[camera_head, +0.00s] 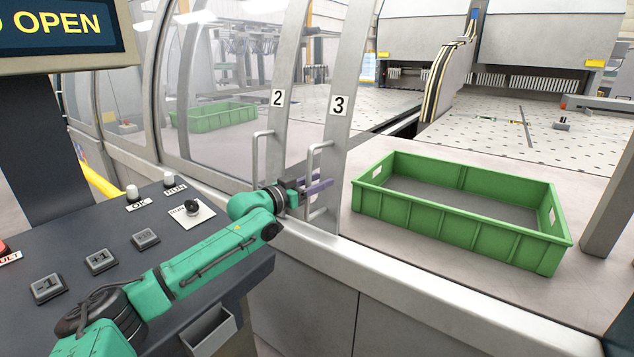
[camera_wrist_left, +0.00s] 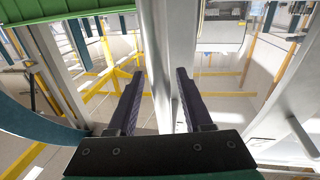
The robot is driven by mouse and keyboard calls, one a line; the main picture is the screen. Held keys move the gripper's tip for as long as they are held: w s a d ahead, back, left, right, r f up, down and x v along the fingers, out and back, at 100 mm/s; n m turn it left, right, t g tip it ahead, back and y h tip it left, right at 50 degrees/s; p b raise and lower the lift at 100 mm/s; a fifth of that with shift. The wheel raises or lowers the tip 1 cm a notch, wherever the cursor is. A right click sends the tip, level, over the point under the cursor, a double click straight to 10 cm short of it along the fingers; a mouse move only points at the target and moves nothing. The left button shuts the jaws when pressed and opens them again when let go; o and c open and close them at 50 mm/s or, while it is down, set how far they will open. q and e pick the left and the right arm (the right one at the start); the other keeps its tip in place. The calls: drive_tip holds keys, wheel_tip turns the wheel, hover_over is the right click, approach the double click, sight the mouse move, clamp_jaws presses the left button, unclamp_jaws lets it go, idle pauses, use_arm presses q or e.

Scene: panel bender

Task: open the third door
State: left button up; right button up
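The third door shows in the head view as a slanted grey post with a "3" label (camera_head: 339,105). Its grey bar handle (camera_head: 311,162) stands on the post's left side. My left gripper (camera_head: 318,187) is at the lower part of this handle, in front of the post. In the left wrist view my left gripper (camera_wrist_left: 156,98) has its two dark fingers apart. A grey upright (camera_wrist_left: 167,50) shows between and beyond them; I cannot tell whether the fingers touch it. My right gripper is not in view.
The second door's post (camera_head: 278,98) and handle (camera_head: 262,155) stand just left. A green crate (camera_head: 455,222) sits on the bed to the right; another crate (camera_head: 215,117) is behind the glass. The control desk (camera_head: 100,240) lies beneath my left arm.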

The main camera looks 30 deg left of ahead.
sight(306, 186)
use_arm(q)
drive_tip(key=shift+a, duration=0.1)
drive_tip(key=shift+s+a+f+b, duration=0.25)
drive_tip(key=shift+s+b, duration=0.1)
drive_tip(key=shift+s, duration=0.1)
drive_tip(key=b+v, duration=0.1)
drive_tip(key=v, duration=0.1)
drive_tip(key=shift+s, duration=0.4)
drive_tip(key=shift+s+a+b, duration=0.1)
drive_tip(key=shift+s+b, duration=0.5)
drive_tip(key=shift+s, duration=0.05)
drive_tip(key=shift+b+v, duration=0.35)
drive_tip(key=shift+v, duration=0.8)
drive_tip(key=shift+r, duration=0.2)
